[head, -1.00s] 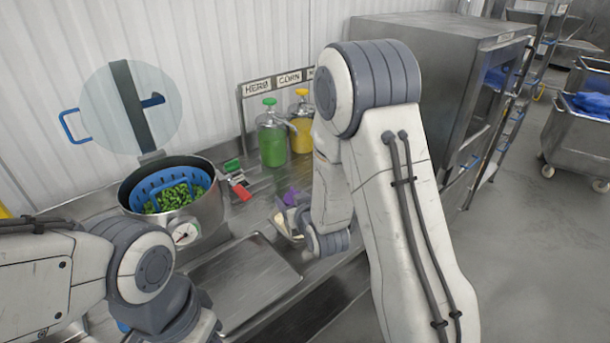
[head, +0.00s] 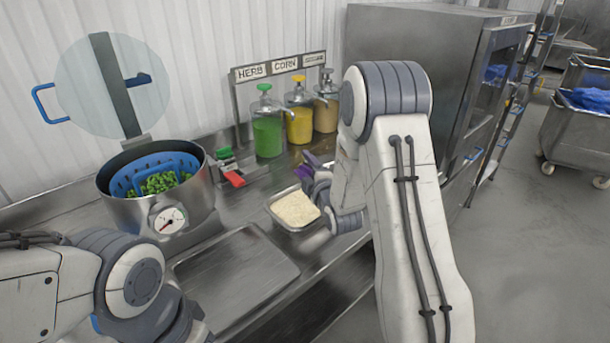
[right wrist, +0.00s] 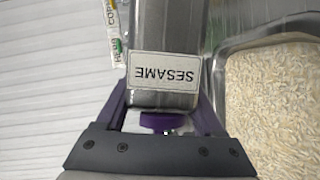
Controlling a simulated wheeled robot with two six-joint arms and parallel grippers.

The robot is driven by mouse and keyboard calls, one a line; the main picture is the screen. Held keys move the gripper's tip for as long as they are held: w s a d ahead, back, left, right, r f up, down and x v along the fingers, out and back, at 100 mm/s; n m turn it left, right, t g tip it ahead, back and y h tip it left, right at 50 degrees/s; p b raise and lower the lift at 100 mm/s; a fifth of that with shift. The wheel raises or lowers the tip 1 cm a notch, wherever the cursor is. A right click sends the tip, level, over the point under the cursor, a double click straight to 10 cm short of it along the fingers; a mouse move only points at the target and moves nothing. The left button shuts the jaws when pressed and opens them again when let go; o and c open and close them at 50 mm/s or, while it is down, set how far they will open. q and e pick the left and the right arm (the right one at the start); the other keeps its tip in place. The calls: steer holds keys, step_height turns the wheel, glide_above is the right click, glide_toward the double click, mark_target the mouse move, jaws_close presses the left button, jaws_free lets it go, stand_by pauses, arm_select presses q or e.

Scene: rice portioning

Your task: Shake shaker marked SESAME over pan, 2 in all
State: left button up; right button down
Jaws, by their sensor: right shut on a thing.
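The steel pan (head: 291,229) stands on the counter, filled with pale rice (head: 296,208). My right gripper (head: 318,172), with purple fingers, is at the pan's far right side in the head view. In the right wrist view, my right gripper (right wrist: 164,100) is shut on a grey metal shaker (right wrist: 165,28) with a SESAME label (right wrist: 164,74). The pan's rim (right wrist: 225,55) and rice lie to the right of the shaker there, so the shaker is beside the rice in that view. Its tilt and top end are hard to tell. My left gripper is out of sight; only its arm shows.
A pot (head: 200,203) with a blue basket of green food and a dial stands at left. Green (head: 267,136), yellow (head: 299,124) and tan (head: 325,113) dispensers stand behind. A red-and-green item (head: 231,170) lies between. An empty flat tray (head: 235,275) is in front.

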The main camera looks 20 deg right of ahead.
mark_target(307, 163)
steer(key=n, duration=0.1)
steer(key=n+t+b, duration=0.1)
steer(key=n, duration=0.1)
steer(key=shift+r, duration=0.3)
steer(key=n+b, duration=0.1)
steer(key=b, duration=0.1)
steer(key=r+n+t+b, duration=0.1)
steer(key=n+b, duration=0.1)
steer(key=n+t+b, duration=0.1)
steer(key=n+b, duration=0.1)
steer(key=b, duration=0.1)
steer(key=shift+a+r, duration=0.2)
steer(key=shift+r, duration=0.2)
steer(key=shift+s+r+n+t+y+b, duration=0.1)
steer(key=shift+r+n+t+y+b, duration=0.2)
steer(key=shift+n+b, duration=0.4)
steer(key=shift+a+r, duration=0.1)
steer(key=shift+r, duration=0.05)
step_height(307, 163, down, 3)
steer(key=b, duration=0.4)
steer(key=shift+r+p, duration=1)
steer(key=shift+r, duration=0.65)
steer(key=shift+f, duration=0.1)
